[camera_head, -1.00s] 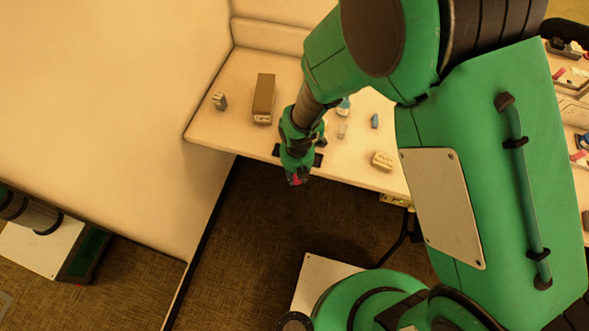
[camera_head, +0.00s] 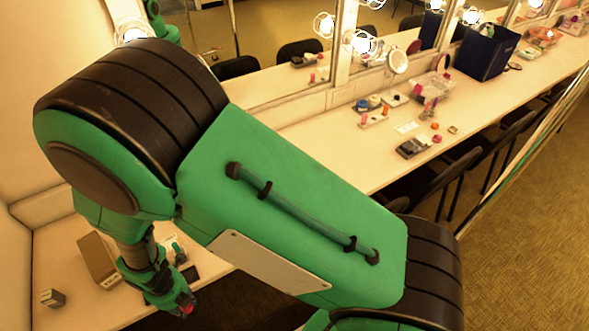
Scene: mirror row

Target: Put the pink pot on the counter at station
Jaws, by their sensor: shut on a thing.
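My gripper (camera_head: 178,303) is at the lower left of the head view, pointing down and to the right near the front edge of the near counter (camera_head: 85,305). It is shut on the pink pot (camera_head: 187,309), which shows only as a small pink-red patch at the fingertips. Most of the pot is hidden by the fingers. A long pale counter (camera_head: 340,150) runs from behind my arm to the upper right, under the mirrors.
A brown box (camera_head: 98,258) and a small grey block (camera_head: 53,298) stand on the near counter. The long counter holds a dark palette (camera_head: 412,149), a clear organiser (camera_head: 432,87) and a navy bin (camera_head: 485,52). Black chairs (camera_head: 430,178) line its front. Bare counter lies left of the palette.

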